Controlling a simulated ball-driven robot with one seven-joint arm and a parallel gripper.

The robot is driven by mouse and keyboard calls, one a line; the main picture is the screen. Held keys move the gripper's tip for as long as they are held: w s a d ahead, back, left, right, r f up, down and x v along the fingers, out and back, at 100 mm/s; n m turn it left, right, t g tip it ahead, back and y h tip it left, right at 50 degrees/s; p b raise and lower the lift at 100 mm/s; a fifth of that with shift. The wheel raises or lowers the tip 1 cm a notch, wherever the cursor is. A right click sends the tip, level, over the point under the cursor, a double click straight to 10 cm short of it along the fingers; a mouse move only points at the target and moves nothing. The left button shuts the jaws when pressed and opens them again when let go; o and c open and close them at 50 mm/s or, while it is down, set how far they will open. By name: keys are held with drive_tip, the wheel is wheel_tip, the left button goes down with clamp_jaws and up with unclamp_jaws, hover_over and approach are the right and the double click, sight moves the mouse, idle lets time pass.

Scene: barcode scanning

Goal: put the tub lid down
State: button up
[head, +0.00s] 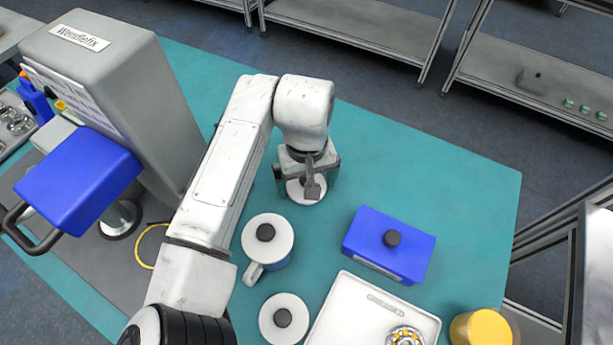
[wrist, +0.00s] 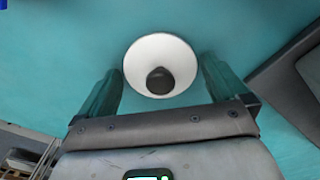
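A round white lid with a dark knob lies under my gripper in the wrist view (wrist: 160,52); in the head view part of its white rim (head: 296,194) shows below my gripper (head: 306,180). I take it to be the tub lid. The fingers of my gripper (wrist: 160,70) stand apart, one on each side of the lid. A gap shows between each finger and the lid, and neither grips the knob. The lid appears to lie on the teal table (head: 460,200), though its exact height is hard to tell.
A white handled vessel with a knobbed lid (head: 280,251), another white knobbed lid (head: 270,312), a blue box (head: 400,262), a white tray (head: 345,300) and a yellow cylinder (head: 482,328) stand in front. A large grey machine (head: 140,90) is on the left.

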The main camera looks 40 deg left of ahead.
sight(306, 179)
drive_tip(key=shift+r, duration=0.1)
wheel_tip(306, 179, up, 12)
drive_tip(key=b, duration=0.1)
idle(0.4)
idle(0.5)
